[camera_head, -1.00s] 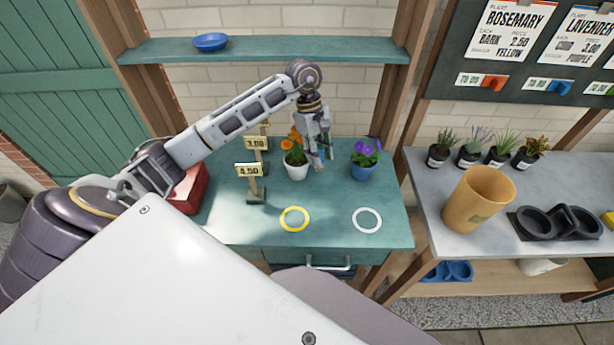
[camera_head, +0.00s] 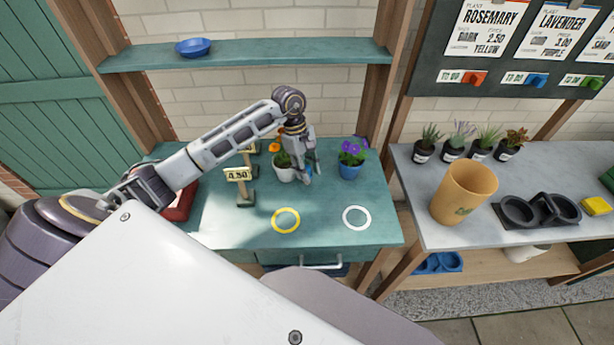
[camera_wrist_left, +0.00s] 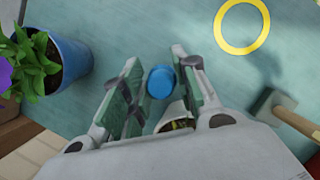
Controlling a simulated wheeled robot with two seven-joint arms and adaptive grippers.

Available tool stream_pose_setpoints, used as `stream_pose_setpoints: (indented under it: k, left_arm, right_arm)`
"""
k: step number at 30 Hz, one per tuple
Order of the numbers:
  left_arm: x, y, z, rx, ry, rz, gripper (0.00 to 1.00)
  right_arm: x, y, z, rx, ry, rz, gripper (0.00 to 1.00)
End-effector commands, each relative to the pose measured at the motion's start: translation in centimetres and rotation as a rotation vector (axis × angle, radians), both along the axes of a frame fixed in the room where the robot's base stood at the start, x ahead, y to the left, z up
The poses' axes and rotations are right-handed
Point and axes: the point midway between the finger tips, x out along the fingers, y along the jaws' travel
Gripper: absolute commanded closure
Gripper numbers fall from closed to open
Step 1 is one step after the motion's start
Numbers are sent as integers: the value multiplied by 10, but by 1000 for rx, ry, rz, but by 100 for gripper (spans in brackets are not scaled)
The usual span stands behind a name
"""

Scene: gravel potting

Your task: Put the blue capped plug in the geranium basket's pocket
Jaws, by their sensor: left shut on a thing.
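My left gripper (camera_head: 309,178) is over the teal bench, just in front and right of the white pot. It is shut on the blue capped plug; the round blue cap (camera_wrist_left: 160,82) shows between the two fingers in the left wrist view. The rest of the plug is hidden. I cannot pick out a geranium basket or its pocket in these views. My right gripper is not in view.
A white pot (camera_head: 284,174) with orange flowers and a blue pot (camera_head: 350,171) with purple flowers flank the gripper. The front bench, around the yellow ring (camera_head: 286,233) and white ring (camera_head: 357,229), is clear.

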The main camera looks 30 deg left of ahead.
Motion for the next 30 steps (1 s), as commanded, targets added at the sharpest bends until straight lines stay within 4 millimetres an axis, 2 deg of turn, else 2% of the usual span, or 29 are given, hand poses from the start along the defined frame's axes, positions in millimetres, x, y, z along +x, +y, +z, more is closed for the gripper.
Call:
stream_pose_setpoints:
  k: [10, 26, 27, 30]
  left_arm:
    - [-1, 0, -31, -1, 2, -1, 88]
    - [0, 0, -38, 1, 0, -1, 88]
    - [0, 0, -38, 0, 1, -1, 68]
    - [0, 0, -37, 0, 1, 0, 55]
  right_arm:
    - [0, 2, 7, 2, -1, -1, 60]
    - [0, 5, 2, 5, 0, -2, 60]
    - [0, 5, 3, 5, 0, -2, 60]
    - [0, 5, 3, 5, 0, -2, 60]
